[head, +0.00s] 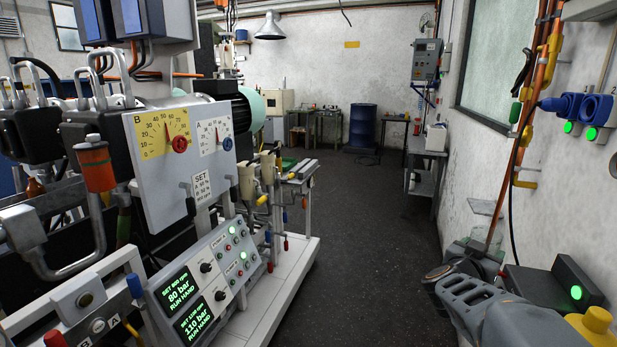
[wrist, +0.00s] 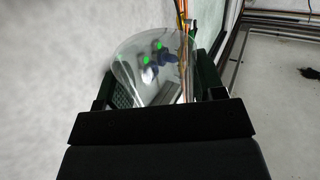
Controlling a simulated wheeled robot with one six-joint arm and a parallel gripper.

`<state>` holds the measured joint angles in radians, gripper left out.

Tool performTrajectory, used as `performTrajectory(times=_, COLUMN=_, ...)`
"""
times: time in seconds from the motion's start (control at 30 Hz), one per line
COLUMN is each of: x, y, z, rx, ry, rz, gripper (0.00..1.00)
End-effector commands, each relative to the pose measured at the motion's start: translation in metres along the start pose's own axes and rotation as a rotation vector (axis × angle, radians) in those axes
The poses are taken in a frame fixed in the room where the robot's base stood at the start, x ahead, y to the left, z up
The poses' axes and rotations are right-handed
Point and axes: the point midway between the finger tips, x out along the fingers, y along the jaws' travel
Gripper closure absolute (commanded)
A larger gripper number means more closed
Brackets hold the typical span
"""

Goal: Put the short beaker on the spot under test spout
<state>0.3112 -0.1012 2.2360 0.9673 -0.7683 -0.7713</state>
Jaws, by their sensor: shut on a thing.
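The clear glass beaker (wrist: 150,75) is between the two dark fingers of my gripper (wrist: 160,92) in the wrist view, with its rounded rim toward the far side. My gripper is shut on it. In the head view the beaker (head: 487,208) shows faintly at the lower right, above my gripper (head: 478,240), in front of the white wall. I cannot make out the test spout or the spot under it for sure in either view.
A machine with dials and a pressure display panel (head: 205,285) fills the left. Pipes and blue sockets (head: 580,107) line the right wall. A blue drum (head: 362,126) stands at the back. The dark floor (head: 350,230) between is clear.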

Motion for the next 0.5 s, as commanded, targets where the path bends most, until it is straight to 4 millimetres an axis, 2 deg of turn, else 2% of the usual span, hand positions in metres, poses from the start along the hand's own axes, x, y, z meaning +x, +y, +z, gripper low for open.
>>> performTrajectory(times=0.03, x=-0.002, y=-0.016, z=0.014, rx=-0.011, ry=-0.008, rz=-0.06, gripper=0.64)
performTrajectory(times=0.17, x=-0.012, y=-0.057, z=0.058, rx=-0.023, ry=-0.012, rz=-0.238, gripper=0.64)
performTrajectory(times=0.23, x=-0.022, y=-0.08, z=0.086, rx=-0.03, ry=-0.015, rz=-0.347, gripper=0.64)
performTrajectory(times=0.4, x=-0.062, y=-0.129, z=0.165, rx=-0.039, ry=-0.017, rz=-0.614, gripper=0.64)
performTrajectory(times=0.5, x=-0.085, y=-0.145, z=0.202, rx=-0.041, ry=-0.015, rz=-0.721, gripper=0.64)
